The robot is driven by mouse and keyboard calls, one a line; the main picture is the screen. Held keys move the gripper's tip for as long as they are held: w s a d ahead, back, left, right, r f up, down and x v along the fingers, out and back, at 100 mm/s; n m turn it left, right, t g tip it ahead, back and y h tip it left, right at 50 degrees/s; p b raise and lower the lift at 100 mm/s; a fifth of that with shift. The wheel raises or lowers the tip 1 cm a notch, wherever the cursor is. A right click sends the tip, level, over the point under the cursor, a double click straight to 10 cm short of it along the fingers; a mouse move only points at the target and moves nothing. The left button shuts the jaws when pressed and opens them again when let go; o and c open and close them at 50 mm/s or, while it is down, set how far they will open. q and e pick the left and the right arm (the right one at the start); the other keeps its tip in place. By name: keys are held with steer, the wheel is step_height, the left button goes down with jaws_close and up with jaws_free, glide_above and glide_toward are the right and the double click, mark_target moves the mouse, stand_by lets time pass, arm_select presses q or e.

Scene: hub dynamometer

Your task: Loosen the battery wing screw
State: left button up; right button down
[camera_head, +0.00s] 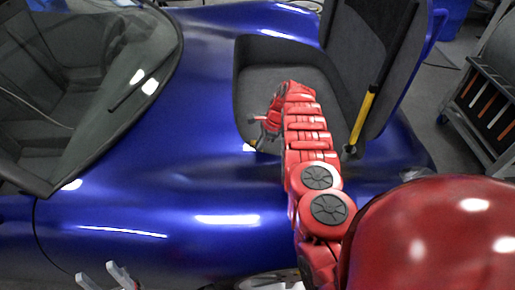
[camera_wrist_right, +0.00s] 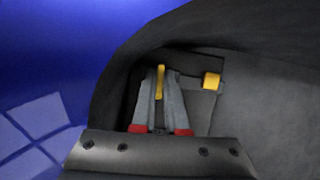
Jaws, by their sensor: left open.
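In the right wrist view, a thin upright yellow piece (camera_wrist_right: 160,82), which looks like the battery wing screw, sits between the fingertips of my right gripper (camera_wrist_right: 159,90). Both grey fingers lie close against its sides and look shut on it. In the head view, my red right arm reaches into the open grey-lined compartment (camera_head: 285,52) of the blue car; that gripper is mostly hidden by the arm. My left gripper (camera_head: 106,277) is at the lower left edge of the head view, open and empty, in front of the car's side and away from the compartment.
A second yellow piece (camera_wrist_right: 211,80) stands just right of the right gripper. The compartment's raised lid (camera_head: 372,50) with a yellow-and-black strut (camera_head: 362,120) stands right of the arm. The compartment's dark walls are close around the gripper. A tool cart (camera_head: 485,105) stands far right.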

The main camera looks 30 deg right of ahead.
stand_by(0.3)
steer(key=shift+f+b, duration=0.15)
steer(key=shift+b, duration=0.2)
steer(key=n+b, duration=0.1)
steer(key=b, duration=0.4)
steer(key=shift+w+f, duration=0.1)
steer(key=shift+f, duration=0.05)
steer(key=shift+r+g, duration=0.2)
steer(key=shift+g, duration=0.1)
steer(key=shift+r+n, duration=0.15)
steer(key=shift+n, duration=0.15)
steer(key=c, duration=0.9)
jaws_free()
steer(key=shift+c, duration=0.2)
steer(key=p+v, duration=0.1)
steer(key=v, duration=1.1)
